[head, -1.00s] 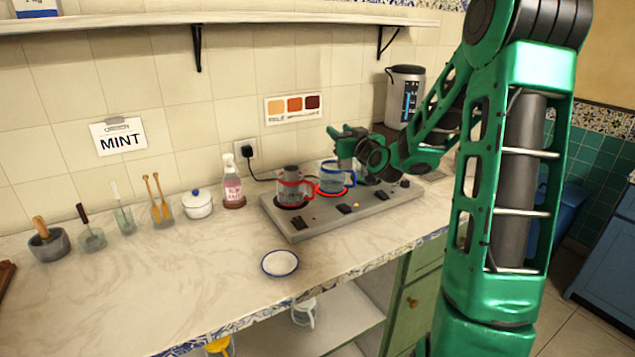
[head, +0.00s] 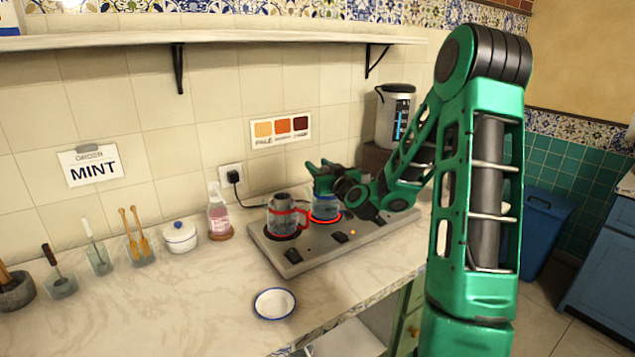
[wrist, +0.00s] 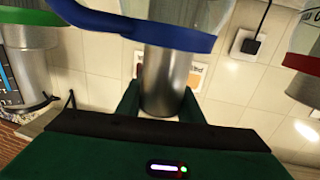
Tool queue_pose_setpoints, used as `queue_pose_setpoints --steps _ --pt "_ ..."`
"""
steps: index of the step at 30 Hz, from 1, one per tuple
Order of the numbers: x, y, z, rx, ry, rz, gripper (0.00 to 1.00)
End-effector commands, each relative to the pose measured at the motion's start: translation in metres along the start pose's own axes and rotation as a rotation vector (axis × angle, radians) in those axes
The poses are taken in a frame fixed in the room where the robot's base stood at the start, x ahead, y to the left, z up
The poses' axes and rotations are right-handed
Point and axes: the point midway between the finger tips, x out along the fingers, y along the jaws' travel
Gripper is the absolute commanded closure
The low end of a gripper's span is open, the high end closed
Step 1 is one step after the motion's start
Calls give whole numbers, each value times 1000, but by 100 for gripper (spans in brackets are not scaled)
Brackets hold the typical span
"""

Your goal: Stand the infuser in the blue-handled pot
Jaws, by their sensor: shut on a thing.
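The blue-handled pot (head: 325,208) is a glass pot with a blue rim, standing on the glowing right hotplate of the grey stove. My gripper (head: 326,180) is right above it and hides its top and handle in the head view. In the wrist view, which is upside down, my gripper (wrist: 160,100) is shut on the infuser (wrist: 165,78), a grey metal cylinder. The infuser meets the blue rim (wrist: 145,32), and its far end appears to show through the glass beyond it. How deep it sits is unclear.
A red-handled pot (head: 284,222) with a grey cylinder in it stands close by on the left hotplate. A steel urn (head: 395,115) is behind right. A pink bottle (head: 219,215), white lidded jar (head: 180,238) and white dish (head: 274,303) are left and in front. The front counter is mostly clear.

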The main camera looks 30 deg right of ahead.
Motion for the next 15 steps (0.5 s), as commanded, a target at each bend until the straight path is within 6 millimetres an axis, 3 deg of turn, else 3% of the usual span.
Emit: queue_pose_setpoints --steps 15 --pt "0 3 38 0 0 5 100"
